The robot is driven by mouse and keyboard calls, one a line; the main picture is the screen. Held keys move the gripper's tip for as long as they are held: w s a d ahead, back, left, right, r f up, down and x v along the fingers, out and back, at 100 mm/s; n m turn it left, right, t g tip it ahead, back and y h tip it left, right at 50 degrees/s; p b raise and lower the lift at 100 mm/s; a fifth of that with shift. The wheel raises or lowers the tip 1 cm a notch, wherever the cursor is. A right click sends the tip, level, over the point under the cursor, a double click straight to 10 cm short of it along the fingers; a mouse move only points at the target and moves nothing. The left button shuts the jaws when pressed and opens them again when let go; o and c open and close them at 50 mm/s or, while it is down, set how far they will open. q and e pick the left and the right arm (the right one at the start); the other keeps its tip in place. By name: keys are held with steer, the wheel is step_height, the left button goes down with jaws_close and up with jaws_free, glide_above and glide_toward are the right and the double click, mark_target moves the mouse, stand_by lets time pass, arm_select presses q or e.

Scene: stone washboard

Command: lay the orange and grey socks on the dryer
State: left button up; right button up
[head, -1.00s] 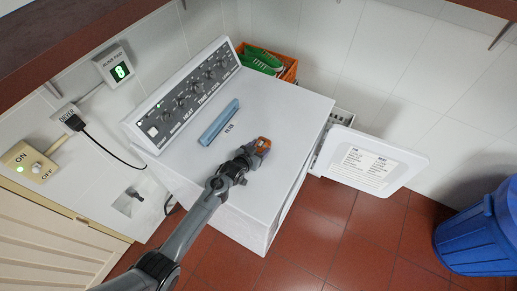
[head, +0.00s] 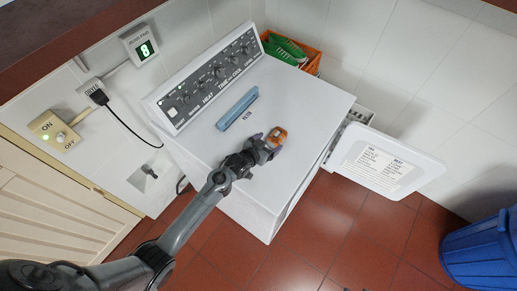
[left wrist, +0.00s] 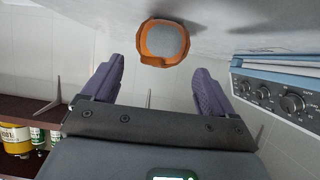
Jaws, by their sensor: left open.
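The orange and grey socks (head: 277,137) show as one small rolled bundle on the white top of the dryer (head: 310,100), right of its middle. In the left wrist view the bundle (left wrist: 165,42) is an orange ring around a grey centre. My left gripper (head: 268,145) reaches over the dryer top from the front left. Its purple fingers (left wrist: 155,72) are spread wide and empty, and the bundle lies just beyond their tips, apart from them. My right gripper is not in view.
A blue bar-shaped object (head: 237,110) lies near the control panel (head: 208,77). An orange crate (head: 303,57) with green things stands behind the dryer. An open white door (head: 385,163) juts out at right. A blue bin (head: 485,250) stands on the red floor. The dryer's right top is clear.

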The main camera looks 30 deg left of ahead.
arm_select(q)
steer(key=s+r+g, duration=0.2)
steer(key=s+g, duration=0.1)
steer(key=s, duration=0.8)
steer(key=s+r+g+y, duration=0.1)
steer(key=s+r+g, duration=0.2)
steer(key=s, duration=0.9)
steer(key=s+r+g, duration=0.2)
steer(key=s+g, duration=0.1)
steer(key=s, duration=0.8)
steer(key=shift+s+a+r+y, duration=0.25)
steer(key=shift+s+r+y, duration=0.05)
steer(key=shift+s+y, duration=0.1)
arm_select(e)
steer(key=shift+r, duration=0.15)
